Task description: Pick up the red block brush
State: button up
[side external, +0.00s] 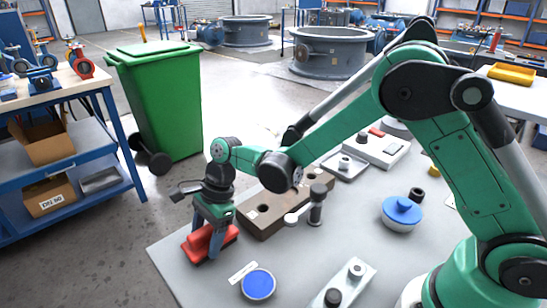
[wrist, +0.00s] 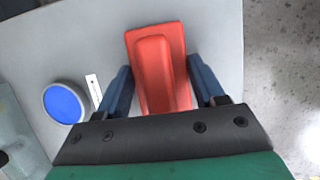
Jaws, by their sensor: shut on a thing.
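The red block brush (side external: 228,239) is at the far left edge of the grey table (side external: 182,277) in the side external view. It has a wide red base and a narrower raised grip. In the wrist view the red block brush (wrist: 160,66) lies between the two blue fingers of my gripper (wrist: 160,88). My gripper (side external: 209,247) points down over the brush in the side view and is shut on it. The lower ends of the fingers are partly hidden, and I cannot tell whether the brush touches the table.
A blue-topped round container (side external: 258,285) and a small white label (side external: 243,273) lie near the brush. A brown block with holes (side external: 270,214) and a grey handled part (side external: 316,205) stand behind. A blue-lidded pot (side external: 402,212) is to the right. The table edge is close by.

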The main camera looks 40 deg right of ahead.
aim_at(205, 229)
jog(key=shift+r, duration=0.1)
notch_tip(205, 229, up, 20)
dwell(0.4)
